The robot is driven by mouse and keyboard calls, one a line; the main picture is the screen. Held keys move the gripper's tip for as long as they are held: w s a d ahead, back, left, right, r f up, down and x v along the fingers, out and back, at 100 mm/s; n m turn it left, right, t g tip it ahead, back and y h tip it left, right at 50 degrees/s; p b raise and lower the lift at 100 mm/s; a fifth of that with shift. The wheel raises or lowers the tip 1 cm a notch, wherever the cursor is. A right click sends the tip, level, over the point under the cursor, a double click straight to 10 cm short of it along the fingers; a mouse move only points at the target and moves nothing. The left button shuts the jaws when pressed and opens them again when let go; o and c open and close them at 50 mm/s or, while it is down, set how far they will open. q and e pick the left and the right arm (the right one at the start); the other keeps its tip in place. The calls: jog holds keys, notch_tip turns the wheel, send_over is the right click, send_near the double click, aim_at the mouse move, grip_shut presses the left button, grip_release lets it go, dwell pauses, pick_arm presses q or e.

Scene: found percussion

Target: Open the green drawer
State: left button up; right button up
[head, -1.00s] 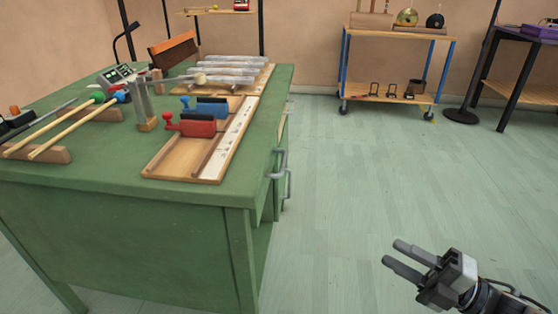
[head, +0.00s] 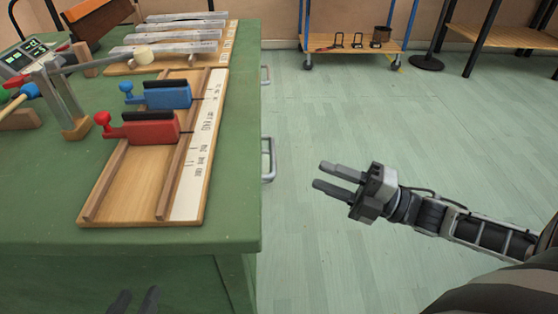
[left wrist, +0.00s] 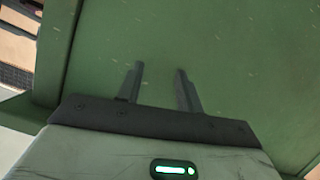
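The green desk (head: 240,222) stands at the left in the head view. Its drawer side faces right and is seen nearly edge-on. A metal drawer handle (head: 269,158) sticks out there, with another handle (head: 265,76) farther back. I cannot tell from here whether any drawer is open. My right gripper (head: 321,175) is open and empty over the floor, right of the nearer handle and apart from it. My left gripper (head: 134,300) is open and empty at the bottom edge, before the desk's near side. The left wrist view shows its two fingers (left wrist: 158,75) apart against a green panel.
On the desktop are a wooden board (head: 150,185) with a red block (head: 150,131) and blue block (head: 166,94), metal bars (head: 165,38) and a mallet (head: 143,55). A wheeled cart (head: 345,47) stands at the back. The floor right of the desk is clear.

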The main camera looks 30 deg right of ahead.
pick_arm(q)
jog(key=shift+w+d+r+n+t+h+b, duration=0.25)
jog(key=shift+d+r+n+h+b, duration=0.2)
jog(key=shift+b, duration=0.7)
pick_arm(e)
jog(key=x, duration=1)
jog(key=shift+w, duration=0.1)
grip_shut()
